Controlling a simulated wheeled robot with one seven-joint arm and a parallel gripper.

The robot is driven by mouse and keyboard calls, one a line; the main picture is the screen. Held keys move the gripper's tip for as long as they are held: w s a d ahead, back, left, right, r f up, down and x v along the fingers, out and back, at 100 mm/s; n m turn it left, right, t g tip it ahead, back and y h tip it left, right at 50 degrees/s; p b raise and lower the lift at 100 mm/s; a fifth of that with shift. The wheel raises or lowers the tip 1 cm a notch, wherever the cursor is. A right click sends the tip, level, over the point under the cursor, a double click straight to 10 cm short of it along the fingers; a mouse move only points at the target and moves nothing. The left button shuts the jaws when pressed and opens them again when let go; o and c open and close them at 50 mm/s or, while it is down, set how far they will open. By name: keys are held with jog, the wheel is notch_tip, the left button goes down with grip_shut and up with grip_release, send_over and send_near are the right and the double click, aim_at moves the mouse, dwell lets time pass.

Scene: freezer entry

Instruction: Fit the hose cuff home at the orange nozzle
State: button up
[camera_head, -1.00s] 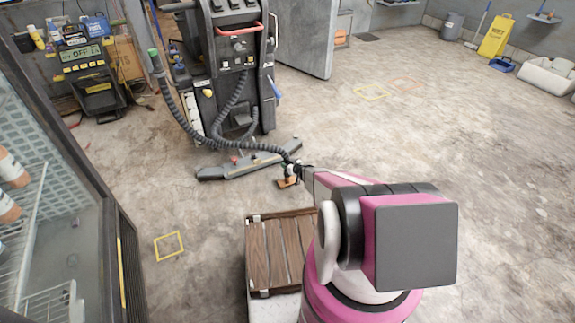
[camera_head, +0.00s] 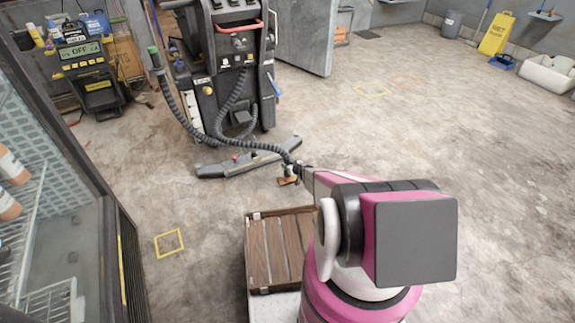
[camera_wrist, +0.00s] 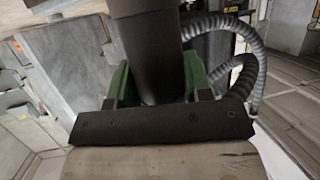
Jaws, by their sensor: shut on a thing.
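My gripper (camera_head: 300,168) is at the end of my outstretched arm, low over the floor in front of the grey floor machine. In the wrist view my gripper (camera_wrist: 158,78) has green fingers on both sides of a thick dark cylinder, apparently the hose cuff (camera_wrist: 146,40), and is shut on it. The ribbed grey hose (camera_head: 255,146) runs from the machine to my gripper. A small orange-brown piece (camera_head: 288,181) shows just below and left of my gripper; I cannot tell whether it is the orange nozzle. The cuff's far end is out of view.
The floor machine (camera_head: 228,70) stands behind, its long low floor head (camera_head: 235,165) close to my gripper. A slatted wooden crate or pallet (camera_head: 262,250) is beside my base. A glass-doored cabinet (camera_head: 60,190) is at left.

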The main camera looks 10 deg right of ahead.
jog(key=shift+f, duration=0.8)
